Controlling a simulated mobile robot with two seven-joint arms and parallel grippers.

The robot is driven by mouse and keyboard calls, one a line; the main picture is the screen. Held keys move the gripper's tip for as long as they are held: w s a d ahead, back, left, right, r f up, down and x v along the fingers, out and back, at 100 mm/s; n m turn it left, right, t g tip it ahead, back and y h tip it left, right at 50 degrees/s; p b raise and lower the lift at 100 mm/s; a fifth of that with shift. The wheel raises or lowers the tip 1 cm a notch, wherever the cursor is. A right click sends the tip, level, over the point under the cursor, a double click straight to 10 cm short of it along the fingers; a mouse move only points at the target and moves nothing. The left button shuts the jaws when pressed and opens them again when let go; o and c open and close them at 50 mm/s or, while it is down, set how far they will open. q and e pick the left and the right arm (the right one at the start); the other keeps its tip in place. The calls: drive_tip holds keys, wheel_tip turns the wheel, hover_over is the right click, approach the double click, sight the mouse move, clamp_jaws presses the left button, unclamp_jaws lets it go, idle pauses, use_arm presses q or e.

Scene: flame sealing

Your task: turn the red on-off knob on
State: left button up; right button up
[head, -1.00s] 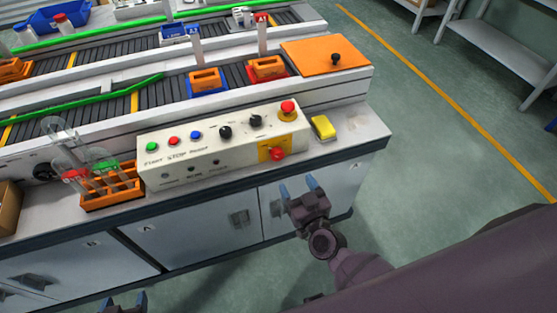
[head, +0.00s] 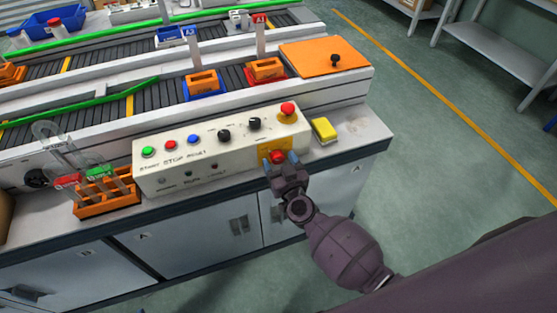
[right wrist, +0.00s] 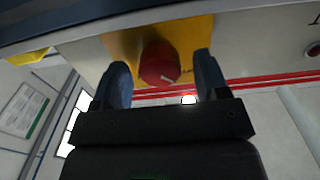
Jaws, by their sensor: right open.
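The red on-off knob (head: 277,157) sits on a yellow plate on the front face of the white control box (head: 165,178). In the right wrist view my right gripper (right wrist: 162,82) has a finger left and right of the knob, with gaps visible; I see no contact. My left gripper is out of view.
A red mushroom button (head: 288,109) on a yellow base is on top of the box, above the knob. A yellow block (head: 324,130) lies just right of the box. An orange rack (head: 108,197) with glass tubes stands at its left.

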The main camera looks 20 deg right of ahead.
drive_tip(key=shift+w, duration=0.35)
drive_tip(key=c, duration=0.9)
drive_tip(key=shift+c, duration=0.2)
